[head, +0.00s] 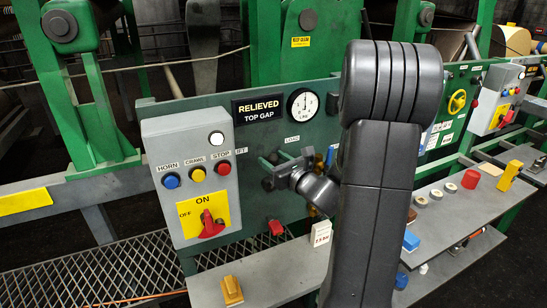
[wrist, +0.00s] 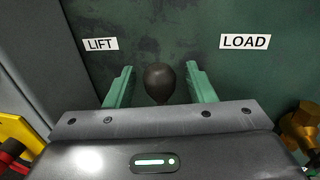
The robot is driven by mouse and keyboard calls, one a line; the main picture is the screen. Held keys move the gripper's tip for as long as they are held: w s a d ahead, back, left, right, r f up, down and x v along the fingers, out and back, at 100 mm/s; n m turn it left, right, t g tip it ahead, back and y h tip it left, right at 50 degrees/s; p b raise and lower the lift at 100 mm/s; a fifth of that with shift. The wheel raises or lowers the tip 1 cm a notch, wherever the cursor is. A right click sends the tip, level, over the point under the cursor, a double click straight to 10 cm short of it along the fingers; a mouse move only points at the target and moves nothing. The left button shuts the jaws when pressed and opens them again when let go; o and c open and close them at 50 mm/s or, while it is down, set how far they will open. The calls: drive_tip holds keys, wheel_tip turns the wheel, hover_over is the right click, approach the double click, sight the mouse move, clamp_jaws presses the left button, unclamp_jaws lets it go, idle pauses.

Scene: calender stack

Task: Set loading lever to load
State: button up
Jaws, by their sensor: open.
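The loading lever shows in the wrist view as a dark round knob (wrist: 160,84) between the LIFT label (wrist: 100,44) at left and the LOAD label (wrist: 245,41) at right. My gripper (wrist: 160,72) is open, with one green finger on each side of the knob and a visible gap to both. In the head view my gripper (head: 275,158) is at the green panel (head: 255,115), just below the LOAD label (head: 292,139). The lever's shaft is hidden, and I cannot make out the knob in the head view.
A grey control box (head: 192,180) with buttons and a red switch stands left of my gripper. Above are a RELIEVED TOP GAP sign (head: 259,107) and a round gauge (head: 302,104). A red knob (head: 276,227) is below. A brass-coloured fitting (wrist: 302,127) is at the wrist view's right.

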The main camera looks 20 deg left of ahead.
drive_tip(key=shift+w+a, duration=0.1)
drive_tip(key=shift+a, duration=0.1)
clamp_jaws()
drive_tip(key=shift+d, duration=0.1)
drive_tip(key=w+d+f+m+t+b, duration=0.1)
drive_tip(key=w+d+f+m, duration=0.1)
drive_tip(key=w+d+m, duration=0.2)
drive_tip(key=shift+w+m+y, duration=0.3)
drive_tip(key=shift+w+m, duration=0.1)
drive_tip(key=shift+m, duration=1.3)
drive_tip(key=shift+f, duration=0.1)
